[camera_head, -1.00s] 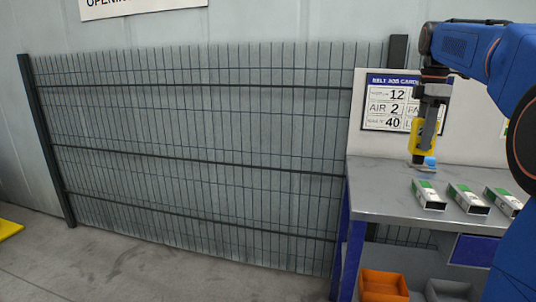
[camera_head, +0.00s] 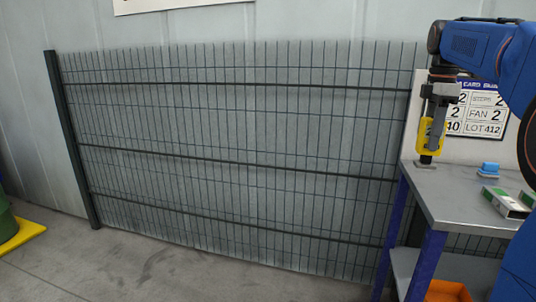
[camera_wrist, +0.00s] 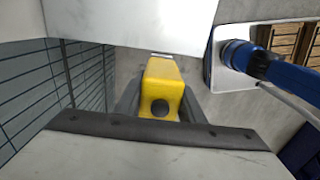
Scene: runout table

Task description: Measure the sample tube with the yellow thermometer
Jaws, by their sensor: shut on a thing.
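My gripper (camera_head: 433,122) is at the right of the head view, pointing down, shut on the yellow thermometer (camera_head: 425,138). The thermometer also shows in the wrist view (camera_wrist: 162,78), upright between the fingers, with a round dark spot on it. In the head view it appears in front of the table's left corner; I cannot tell its height above the top. A white and green box-shaped piece with a dark open end (camera_head: 506,203) lies on the table, and a second is partly seen at the right edge. I cannot tell which is the sample tube.
The grey table (camera_head: 455,190) has blue legs. A small blue object (camera_head: 489,169) sits on it. A card board (camera_head: 485,110) stands behind. An orange bin (camera_head: 447,291) is below. A mesh fence (camera_head: 240,150) runs left; the floor before it is clear.

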